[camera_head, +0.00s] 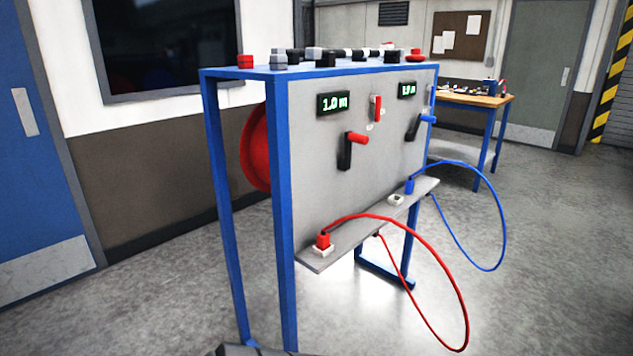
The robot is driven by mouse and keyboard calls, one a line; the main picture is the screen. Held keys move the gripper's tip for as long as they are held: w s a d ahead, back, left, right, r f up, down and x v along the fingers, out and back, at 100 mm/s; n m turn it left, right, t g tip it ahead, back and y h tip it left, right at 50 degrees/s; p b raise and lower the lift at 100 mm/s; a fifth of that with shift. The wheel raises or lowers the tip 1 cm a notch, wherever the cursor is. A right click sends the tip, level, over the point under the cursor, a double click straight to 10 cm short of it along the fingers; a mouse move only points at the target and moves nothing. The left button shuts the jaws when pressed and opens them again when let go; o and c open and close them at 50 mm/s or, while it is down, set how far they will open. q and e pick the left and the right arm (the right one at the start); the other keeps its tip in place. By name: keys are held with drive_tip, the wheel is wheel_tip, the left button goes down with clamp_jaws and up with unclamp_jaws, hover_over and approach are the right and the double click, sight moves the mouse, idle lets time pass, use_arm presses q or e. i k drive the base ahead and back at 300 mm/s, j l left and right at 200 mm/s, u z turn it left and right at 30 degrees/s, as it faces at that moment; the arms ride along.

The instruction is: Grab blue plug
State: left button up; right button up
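The blue plug (409,185) stands upright near the far right end of the grey ledge (350,232) on the front of a blue-framed panel stand. A blue cable (505,225) rises from it, loops out to the right and comes back under the ledge. A white socket block (396,200) sits just in front of the plug. I cannot tell whether the plug is seated in anything. Neither of my grippers shows in this view.
A red plug (323,241) sits in a white block at the ledge's near end, its red cable (440,265) looping over the floor. Levers with red (358,138) and blue (428,118) handles project from the panel (330,175). Open floor lies right; a workbench (470,98) stands behind.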

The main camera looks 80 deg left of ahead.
sight(409, 183)
drive_tip(key=u, duration=2.05)
drive_tip(key=i+l+u, duration=0.1)
drive_tip(key=i+u, duration=0.15)
drive_tip(key=i, duration=0.15)
drive_tip(key=i+l+u, duration=0.3)
drive_tip(key=i+j, duration=0.1)
